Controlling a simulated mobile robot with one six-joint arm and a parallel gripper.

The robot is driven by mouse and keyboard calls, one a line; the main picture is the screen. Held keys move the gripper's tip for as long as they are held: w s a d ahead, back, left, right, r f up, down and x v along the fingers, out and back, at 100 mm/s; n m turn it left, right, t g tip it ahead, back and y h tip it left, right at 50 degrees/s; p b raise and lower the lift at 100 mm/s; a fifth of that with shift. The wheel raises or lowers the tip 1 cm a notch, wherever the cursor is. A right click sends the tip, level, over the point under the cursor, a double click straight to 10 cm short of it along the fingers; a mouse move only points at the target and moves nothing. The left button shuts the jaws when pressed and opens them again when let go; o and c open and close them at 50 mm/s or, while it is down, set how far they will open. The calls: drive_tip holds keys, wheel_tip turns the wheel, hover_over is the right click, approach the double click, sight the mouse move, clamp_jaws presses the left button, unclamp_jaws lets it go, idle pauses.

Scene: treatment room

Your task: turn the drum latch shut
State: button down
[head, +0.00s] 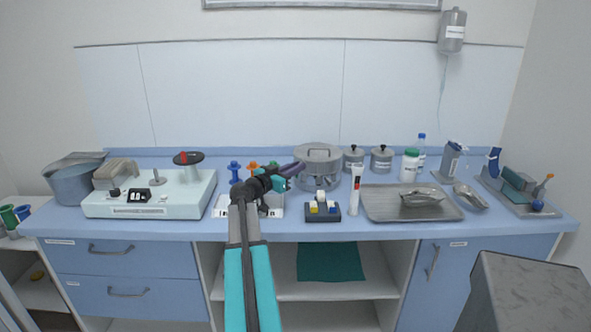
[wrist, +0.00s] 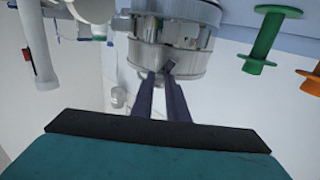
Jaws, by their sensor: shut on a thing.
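The drum (head: 318,160) is a round grey metal container with a handled lid, standing on the blue counter right of centre. It also shows large, upside down, at the top of the wrist view (wrist: 190,52). Its latch (wrist: 168,67) is a small dark piece on the drum's near wall, at my fingertips; its turn angle is hard to make out. My gripper (head: 302,168) reaches the drum's left front side, its dark purple fingers (wrist: 158,80) close together and shut on the latch. In the head view the fingers hide the latch.
Colored spools (head: 252,168) stand left of the drum. A dark block with colored knobs (head: 323,212) and a white tube (head: 355,190) are in front. Two lidded jars (head: 381,160) and a metal tray (head: 385,212) lie to the right. A grey block (head: 530,290) fills the lower right.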

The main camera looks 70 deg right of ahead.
drive_tip(key=c, duration=1.7)
unclamp_jaws()
drive_tip(key=shift+c, duration=0.2)
drive_tip(key=b+v, duration=0.2)
drive_tip(key=v, duration=1.1)
drive_tip(key=shift+w+a+b, duration=0.2)
drive_tip(key=shift+a+b, duration=0.15)
drive_tip(key=shift+a, duration=0.05)
